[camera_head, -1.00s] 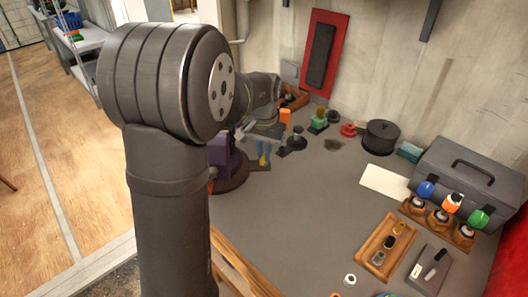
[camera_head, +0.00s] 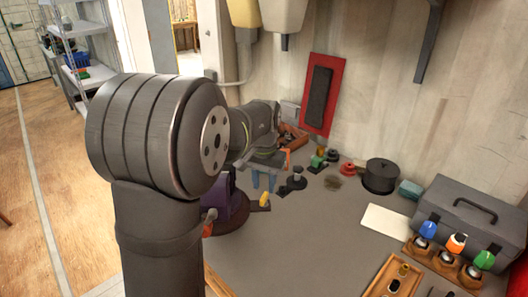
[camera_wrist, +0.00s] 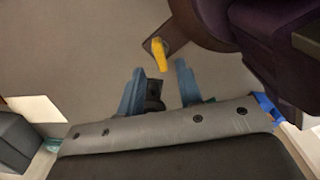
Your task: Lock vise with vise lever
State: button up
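The purple and dark vise (camera_head: 228,203) stands on the bench, partly hidden behind my arm. It fills the upper right of the wrist view (camera_wrist: 262,45). A yellow-ended lever (camera_head: 264,200) sits on a dark plate beside the vise's base. It also shows in the wrist view (camera_wrist: 159,55), just beyond my fingertips. My gripper (camera_head: 263,186) has blue fingers spread apart with nothing between them. In the wrist view its fingertips (camera_wrist: 160,70) point toward the lever and look apart from it.
Small dark, green and red items (camera_head: 317,160) stand right of my gripper. Wooden holders with coloured knobs (camera_head: 446,261) stand at the right. The bench middle (camera_head: 310,225) is clear.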

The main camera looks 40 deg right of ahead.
aim_at(264, 196)
notch_tip(264, 196, up, 14)
jog(key=shift+f, duration=0.15)
